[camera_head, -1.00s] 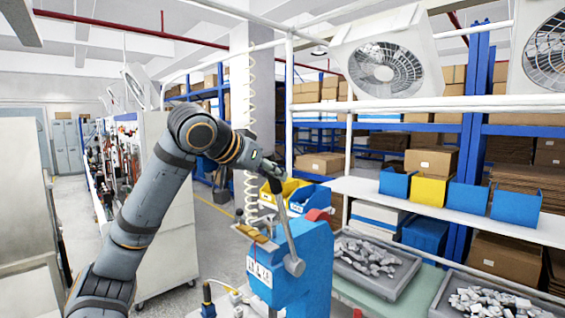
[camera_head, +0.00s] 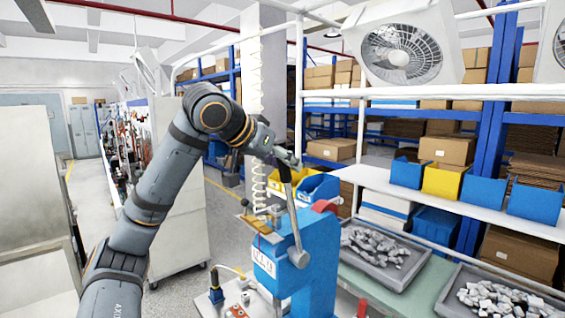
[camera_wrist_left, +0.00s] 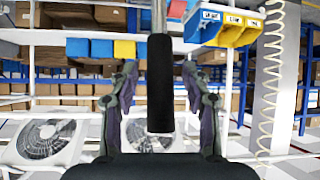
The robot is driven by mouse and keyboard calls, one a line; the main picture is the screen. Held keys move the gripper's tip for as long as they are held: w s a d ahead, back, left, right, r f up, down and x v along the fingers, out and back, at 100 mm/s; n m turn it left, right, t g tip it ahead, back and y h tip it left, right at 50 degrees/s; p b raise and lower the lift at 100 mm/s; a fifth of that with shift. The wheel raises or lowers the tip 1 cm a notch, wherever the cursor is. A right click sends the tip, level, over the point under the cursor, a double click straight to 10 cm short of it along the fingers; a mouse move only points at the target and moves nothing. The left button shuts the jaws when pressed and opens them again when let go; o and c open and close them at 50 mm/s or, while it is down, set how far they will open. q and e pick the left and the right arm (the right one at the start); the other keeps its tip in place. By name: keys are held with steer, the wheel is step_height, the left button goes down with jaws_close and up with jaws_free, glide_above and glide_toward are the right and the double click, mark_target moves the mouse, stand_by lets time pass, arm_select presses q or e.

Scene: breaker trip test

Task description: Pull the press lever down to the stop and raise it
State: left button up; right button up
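The blue press (camera_head: 314,262) stands on the bench at the lower middle of the head view. Its metal lever (camera_head: 293,220) rises from a round hub on the press, nearly upright and leaning slightly left. My left gripper (camera_head: 287,158) is at the lever's top end. In the left wrist view, the lever's black grip (camera_wrist_left: 160,85) lies between the two fingers of my left gripper (camera_wrist_left: 160,82). The fingers are apart, with a visible gap on each side of the grip. My right gripper is not in view.
Grey trays of pale parts (camera_head: 383,252) lie right of the press. Yellow (camera_head: 288,184) and blue bins stand behind it. A coiled cable (camera_head: 256,120) hangs behind my left arm. A small fixture with a cable (camera_head: 216,287) sits left of the press.

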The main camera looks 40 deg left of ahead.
arm_select(q)
steer(key=shift+s+r, duration=0.15)
steer(key=v, duration=0.7)
steer(key=shift+s, duration=0.1)
stand_by(0.3)
